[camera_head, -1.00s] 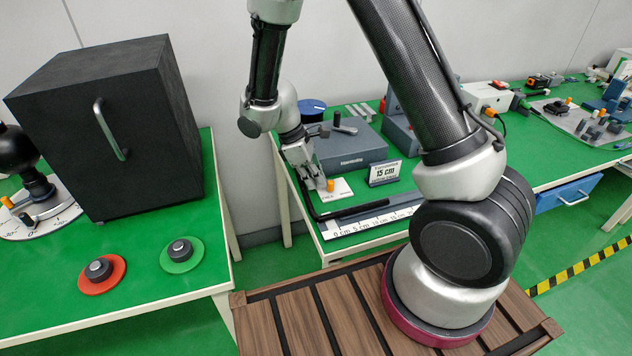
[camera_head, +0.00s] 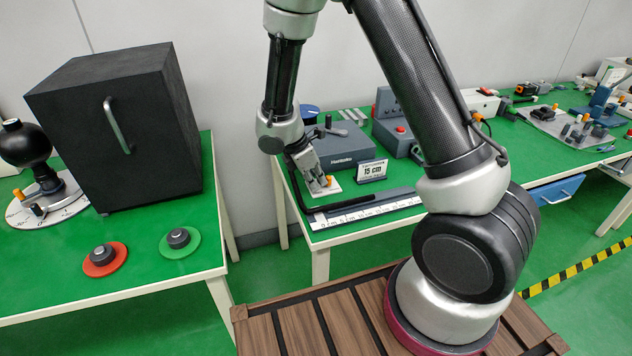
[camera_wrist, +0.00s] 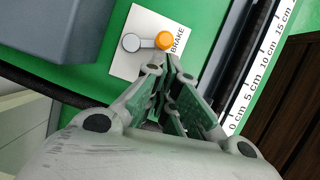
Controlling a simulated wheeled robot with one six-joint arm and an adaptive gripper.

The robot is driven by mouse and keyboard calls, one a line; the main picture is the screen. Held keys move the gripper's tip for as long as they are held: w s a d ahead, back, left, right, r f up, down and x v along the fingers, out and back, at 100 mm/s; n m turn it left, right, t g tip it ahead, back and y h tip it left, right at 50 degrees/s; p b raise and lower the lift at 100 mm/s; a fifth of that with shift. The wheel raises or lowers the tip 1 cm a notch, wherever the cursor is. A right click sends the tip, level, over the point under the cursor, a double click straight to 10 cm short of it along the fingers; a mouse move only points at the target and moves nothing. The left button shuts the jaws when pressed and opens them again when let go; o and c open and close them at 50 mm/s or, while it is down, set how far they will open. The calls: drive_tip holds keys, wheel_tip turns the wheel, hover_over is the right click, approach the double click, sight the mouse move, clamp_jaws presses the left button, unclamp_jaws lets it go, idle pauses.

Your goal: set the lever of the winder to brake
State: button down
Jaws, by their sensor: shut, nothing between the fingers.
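The winder is a grey box (camera_head: 345,158) on the green table, with a crank on top; it shows partly in the wrist view (camera_wrist: 55,28). Beside it lies a white plate (camera_wrist: 124,68) carrying the lever, which has a round grey pivot (camera_wrist: 131,43) and an orange knob (camera_wrist: 164,40). The knob end points toward the printed word BRAKE and sits close beside it. My gripper (camera_wrist: 168,68) is shut and empty, with its fingertips right by the knob; I cannot tell whether they touch. In the head view, my gripper (camera_head: 321,188) partly hides the plate.
A white ruler strip (camera_head: 365,213) and a dark rail run along the table's front edge. A black cabinet (camera_head: 120,130) and red and green buttons are on the left table. Other devices stand farther right.

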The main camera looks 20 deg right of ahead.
drive_tip(key=shift+w, duration=0.1)
drive_tip(key=shift+w, duration=0.7)
drive_tip(key=a, duration=0.4)
drive_tip(key=shift+s+a+r, duration=0.3)
drive_tip(key=shift+s, duration=0.05)
drive_tip(key=v, duration=0.9)
drive_tip(key=shift+s+d+r, duration=0.2)
drive_tip(key=shift+s+d, duration=0.05)
